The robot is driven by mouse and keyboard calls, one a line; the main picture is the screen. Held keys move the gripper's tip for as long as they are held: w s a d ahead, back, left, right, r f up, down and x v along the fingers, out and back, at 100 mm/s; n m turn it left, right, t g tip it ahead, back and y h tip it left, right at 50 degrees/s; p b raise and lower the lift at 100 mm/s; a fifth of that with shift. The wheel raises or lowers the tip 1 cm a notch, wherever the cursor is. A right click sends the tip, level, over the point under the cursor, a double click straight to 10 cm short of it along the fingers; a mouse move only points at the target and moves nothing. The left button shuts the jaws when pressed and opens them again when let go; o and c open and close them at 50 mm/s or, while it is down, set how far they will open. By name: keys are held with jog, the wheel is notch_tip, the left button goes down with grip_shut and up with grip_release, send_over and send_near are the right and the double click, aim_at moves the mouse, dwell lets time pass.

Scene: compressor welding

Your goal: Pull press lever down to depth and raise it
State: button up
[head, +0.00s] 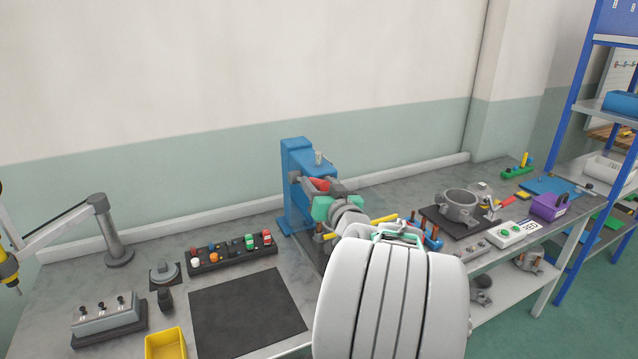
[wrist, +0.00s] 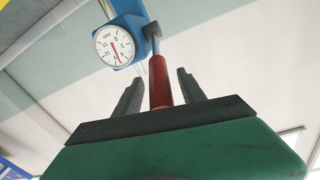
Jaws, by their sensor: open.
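The blue press (head: 294,165) stands upright on the bench near the middle of the head view. Its lever's red handle (wrist: 158,80) shows in the wrist view, joined to a grey metal rod (wrist: 152,38) on the press's blue body (wrist: 124,14). A small part of the red handle also shows in the head view (head: 320,184). My gripper (wrist: 157,78) is open, with one dark finger on each side of the handle. Gaps show between handle and fingers. A round white dial gauge (wrist: 114,46) with a red needle is on the press. My arm hides the press's lower right.
A dark mat (head: 248,312), a block with coloured knobs (head: 230,252) and a yellow bin (head: 166,344) lie left of my arm. A grey ring-shaped housing (head: 460,205) and a purple box (head: 549,206) stand to the right. A wall runs behind the bench.

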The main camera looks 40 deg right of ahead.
jog(key=shift+c, duration=0.3)
grip_shut()
dwell(1.0)
